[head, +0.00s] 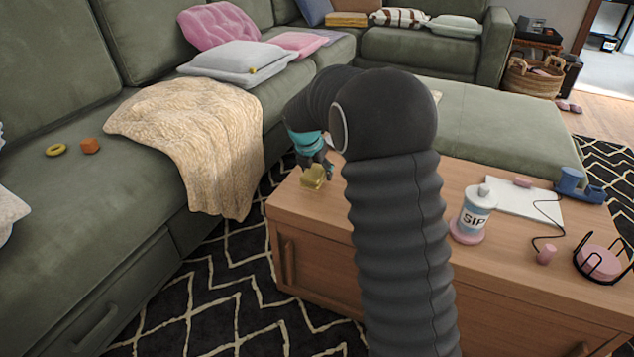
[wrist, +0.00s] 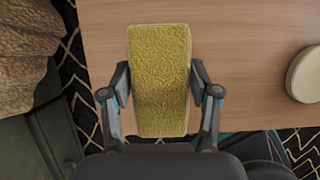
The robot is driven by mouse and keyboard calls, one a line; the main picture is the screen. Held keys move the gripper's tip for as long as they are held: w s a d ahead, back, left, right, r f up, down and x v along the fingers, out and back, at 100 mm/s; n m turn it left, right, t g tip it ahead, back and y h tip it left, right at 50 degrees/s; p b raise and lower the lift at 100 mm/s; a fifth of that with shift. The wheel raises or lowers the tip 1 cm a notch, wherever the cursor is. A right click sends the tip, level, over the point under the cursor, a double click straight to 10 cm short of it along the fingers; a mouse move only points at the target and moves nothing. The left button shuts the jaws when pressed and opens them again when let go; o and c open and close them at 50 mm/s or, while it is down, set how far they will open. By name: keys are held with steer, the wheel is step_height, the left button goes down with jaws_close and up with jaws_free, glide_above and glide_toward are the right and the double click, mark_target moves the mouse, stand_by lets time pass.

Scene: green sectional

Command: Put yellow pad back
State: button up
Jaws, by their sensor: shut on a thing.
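The yellow pad (wrist: 160,75) is a textured, oblong block. In the wrist view it sits between the two fingers of my gripper (wrist: 160,95), which are shut on its sides. In the head view the pad (head: 313,178) is at the near left corner of the wooden coffee table (head: 290,205), below my gripper (head: 318,166). I cannot tell whether it touches the tabletop. My arm hides part of the table behind it.
A bottle marked SIP (head: 474,215) stands on a pink coaster (head: 468,232). To its right are a white sheet (head: 515,205), a blue tape dispenser (head: 577,187) and a black wire holder (head: 603,262). The green sofa (head: 130,215) with a beige blanket (head: 195,130) lies left.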

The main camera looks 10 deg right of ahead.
steer(key=shift+f+b, duration=0.45)
steer(key=shift+f, duration=1.45)
steer(key=shift+f, duration=0.15)
steer(key=o, duration=1.2)
